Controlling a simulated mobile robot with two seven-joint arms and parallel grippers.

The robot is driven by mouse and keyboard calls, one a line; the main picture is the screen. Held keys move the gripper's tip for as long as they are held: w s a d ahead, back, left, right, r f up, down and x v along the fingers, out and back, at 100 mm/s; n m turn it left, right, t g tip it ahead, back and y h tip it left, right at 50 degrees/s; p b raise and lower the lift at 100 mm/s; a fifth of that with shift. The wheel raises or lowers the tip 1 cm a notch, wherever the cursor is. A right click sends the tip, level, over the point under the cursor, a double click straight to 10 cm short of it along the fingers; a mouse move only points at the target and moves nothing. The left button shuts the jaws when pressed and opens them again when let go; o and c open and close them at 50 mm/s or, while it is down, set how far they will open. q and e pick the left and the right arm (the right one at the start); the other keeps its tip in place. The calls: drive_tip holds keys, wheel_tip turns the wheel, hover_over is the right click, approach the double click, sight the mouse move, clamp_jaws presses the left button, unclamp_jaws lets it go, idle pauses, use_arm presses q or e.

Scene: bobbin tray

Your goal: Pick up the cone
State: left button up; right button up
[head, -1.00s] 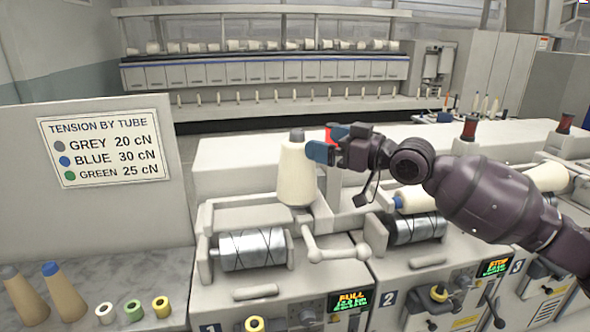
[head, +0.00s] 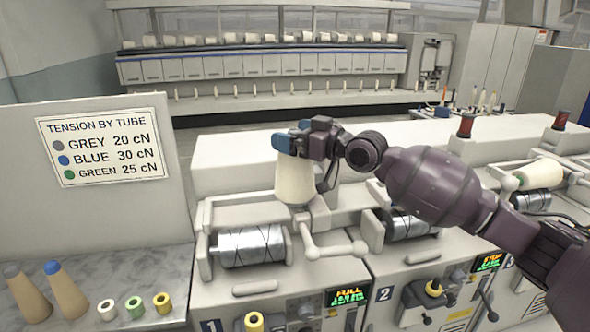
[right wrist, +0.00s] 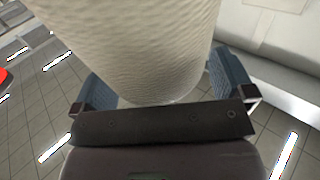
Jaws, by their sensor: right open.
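In the right wrist view the two blue fingers (right wrist: 160,85) are apart, one on each side of the cone. A gap shows at the right finger. My left gripper is not in view.
A jointed handle (head: 335,250) and metal drum (head: 247,246) sit below the cone. A tension sign (head: 105,140) stands at left. Station 2 (head: 425,290) is to the right.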

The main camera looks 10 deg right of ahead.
drive_tip(key=c, duration=1.4)
